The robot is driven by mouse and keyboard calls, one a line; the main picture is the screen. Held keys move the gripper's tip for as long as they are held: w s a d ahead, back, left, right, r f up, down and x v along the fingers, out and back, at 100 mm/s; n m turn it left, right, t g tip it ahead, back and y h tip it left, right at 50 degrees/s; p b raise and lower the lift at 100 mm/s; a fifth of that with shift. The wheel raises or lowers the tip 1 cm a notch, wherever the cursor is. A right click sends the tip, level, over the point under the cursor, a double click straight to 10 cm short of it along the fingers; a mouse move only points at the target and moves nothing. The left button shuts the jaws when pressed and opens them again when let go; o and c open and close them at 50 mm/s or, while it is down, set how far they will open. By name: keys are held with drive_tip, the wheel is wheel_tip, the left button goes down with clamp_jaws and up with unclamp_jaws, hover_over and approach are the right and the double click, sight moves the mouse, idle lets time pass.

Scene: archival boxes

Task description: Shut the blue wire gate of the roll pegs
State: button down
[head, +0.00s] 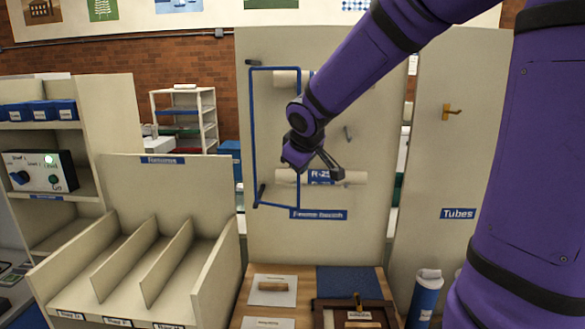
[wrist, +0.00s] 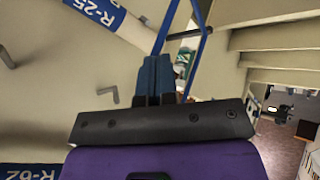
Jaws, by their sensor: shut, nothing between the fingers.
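The blue wire gate (head: 252,130) is a tall narrow frame at the left of the pale roll panel (head: 370,225). It looks swung out from the panel, not lying across the rolls; its exact angle is hard to tell. Pale rolls sit on the panel, the lower one (head: 355,177) with a blue R-25 label. My gripper (head: 297,165) hangs by the gate, in front of the lower roll's left part. In the wrist view, my gripper's blue fingers (wrist: 156,75) are shut and empty, close beside the gate's wires (wrist: 193,55). Contact cannot be told.
A divided sorter (head: 150,260) stands left of the panel. A table below holds white sheets (head: 272,290) and a dark wooden frame (head: 352,305). A blue tube (head: 425,298) stands at right. Bare pegs project from the panel (wrist: 110,95). My arm covers the upper roll's right part.

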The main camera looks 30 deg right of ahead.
drive_tip(key=w+d, duration=0.1)
drive_tip(key=d, duration=0.1)
drive_tip(key=w+d, duration=0.1)
drive_tip(key=shift+w+d+r, duration=0.15)
drive_tip(key=shift+w+d, duration=0.2)
drive_tip(key=shift+d, duration=0.05)
